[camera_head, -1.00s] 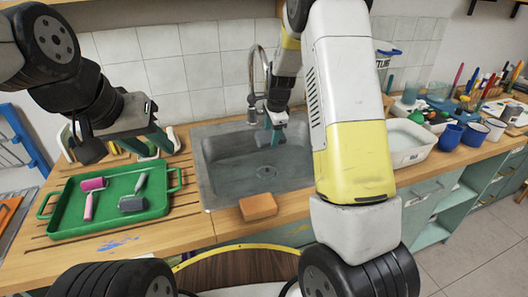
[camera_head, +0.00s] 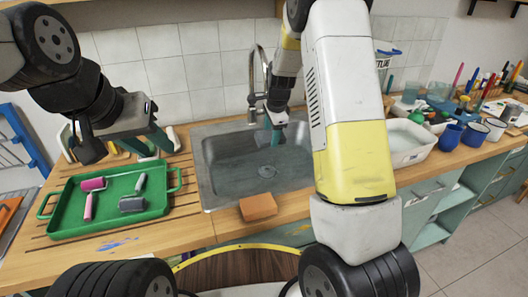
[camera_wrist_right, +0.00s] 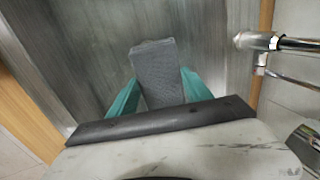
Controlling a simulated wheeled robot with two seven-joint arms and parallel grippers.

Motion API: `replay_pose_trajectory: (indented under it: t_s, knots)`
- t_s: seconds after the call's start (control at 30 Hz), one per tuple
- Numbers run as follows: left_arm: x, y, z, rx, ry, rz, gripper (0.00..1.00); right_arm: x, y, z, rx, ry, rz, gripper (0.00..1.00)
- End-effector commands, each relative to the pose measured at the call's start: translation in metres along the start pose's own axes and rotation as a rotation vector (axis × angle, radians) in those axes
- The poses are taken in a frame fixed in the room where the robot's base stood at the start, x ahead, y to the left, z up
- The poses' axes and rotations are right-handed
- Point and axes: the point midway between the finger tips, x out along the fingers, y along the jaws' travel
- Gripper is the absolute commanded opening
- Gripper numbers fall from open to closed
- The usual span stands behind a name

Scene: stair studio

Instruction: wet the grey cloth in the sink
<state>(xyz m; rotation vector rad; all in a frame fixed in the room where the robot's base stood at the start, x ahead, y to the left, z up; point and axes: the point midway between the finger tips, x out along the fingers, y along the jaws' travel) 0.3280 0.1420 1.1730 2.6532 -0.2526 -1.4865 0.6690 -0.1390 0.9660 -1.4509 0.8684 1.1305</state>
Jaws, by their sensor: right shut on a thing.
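The grey cloth (camera_wrist_right: 158,72) shows in the right wrist view between the green fingers of my right gripper (camera_wrist_right: 160,88), which is shut on it. In the head view, my right gripper (camera_head: 275,136) is over the basin of the metal sink (camera_head: 225,178), near the faucet (camera_head: 254,75); the cloth is hard to make out there. In the right wrist view, the faucet (camera_wrist_right: 262,42) is to the right of the cloth, apart from it. I cannot tell whether water runs. My left gripper (camera_head: 158,143) hangs above the counter behind the green tray; its fingers are partly hidden.
A green tray (camera_head: 70,227) with paint rollers lies left of the sink. An orange sponge (camera_head: 258,206) sits at the sink's front edge. A white tub (camera_head: 410,148), blue mugs (camera_head: 450,136) and brushes stand on the right counter. A blue rack (camera_head: 25,140) is at the far left.

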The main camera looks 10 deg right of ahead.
Motion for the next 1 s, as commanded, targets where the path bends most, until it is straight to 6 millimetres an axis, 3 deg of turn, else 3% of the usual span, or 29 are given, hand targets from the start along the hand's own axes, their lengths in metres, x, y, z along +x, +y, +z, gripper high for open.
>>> replay_pose_trajectory:
  t_s: [0.27,0.67,1.0]
  knots:
    - [0.000,0.000,0.000,0.000,0.000,0.000,0.36,-0.005,-0.002,0.000,0.000,0.000,-0.001,0.25]
    - [0.000,0.000,0.000,0.000,0.000,0.000,0.36,-0.038,-0.012,0.000,0.000,0.000,-0.002,0.25]
    - [0.000,0.000,0.000,0.000,0.000,0.000,0.36,-0.038,-0.012,0.000,0.000,0.000,0.000,0.25]
